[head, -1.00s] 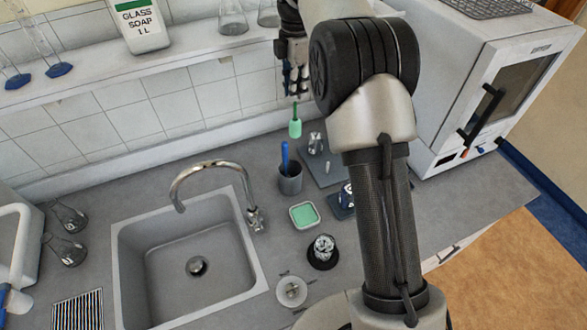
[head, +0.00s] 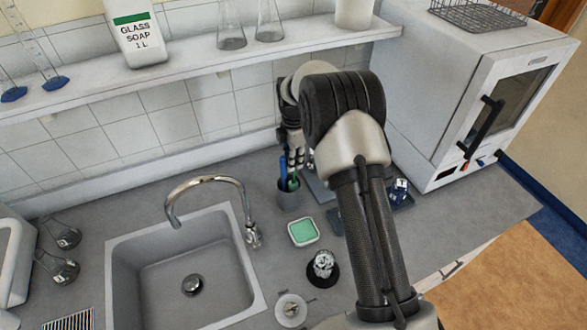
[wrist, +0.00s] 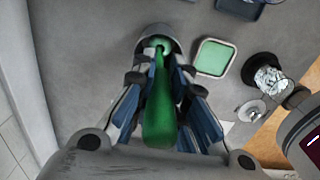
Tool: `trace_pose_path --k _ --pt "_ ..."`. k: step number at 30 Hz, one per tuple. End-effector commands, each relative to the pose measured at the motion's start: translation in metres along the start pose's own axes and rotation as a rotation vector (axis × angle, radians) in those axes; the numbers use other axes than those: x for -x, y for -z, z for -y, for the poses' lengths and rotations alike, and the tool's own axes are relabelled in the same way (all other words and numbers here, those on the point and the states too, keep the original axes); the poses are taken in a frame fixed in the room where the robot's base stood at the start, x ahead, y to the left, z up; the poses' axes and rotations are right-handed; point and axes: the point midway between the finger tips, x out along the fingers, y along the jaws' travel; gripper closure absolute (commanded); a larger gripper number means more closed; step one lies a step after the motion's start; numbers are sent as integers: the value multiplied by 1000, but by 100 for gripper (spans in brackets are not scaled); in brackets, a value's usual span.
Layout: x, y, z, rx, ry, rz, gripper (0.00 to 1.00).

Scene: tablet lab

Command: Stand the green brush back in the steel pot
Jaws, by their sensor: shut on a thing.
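My gripper (head: 294,166) is shut on the green brush (head: 293,184) and holds it upright over the sink counter. In the wrist view the brush (wrist: 160,108) runs between the fingers, and its far end is within the mouth of the steel pot (wrist: 172,33). In the head view the pot (head: 289,200) stands right of the tap, and the brush's lower part is hidden behind its rim. Whether the brush touches the bottom cannot be seen.
A white dish with a green pad (head: 303,232) lies in front of the pot. A black-based glass-like object (head: 323,268) stands nearer. The tap (head: 205,183) and sink (head: 185,270) are at left, a shelf (head: 200,62) behind, and a white oven (head: 470,110) at right.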

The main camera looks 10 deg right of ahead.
Motion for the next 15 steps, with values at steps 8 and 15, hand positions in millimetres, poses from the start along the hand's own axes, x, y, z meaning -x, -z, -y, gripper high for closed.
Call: trace_pose_path --k 8,15 --pt "-38 0 1 0 3 -1 100" --pt "-39 0 0 0 1 0 100"
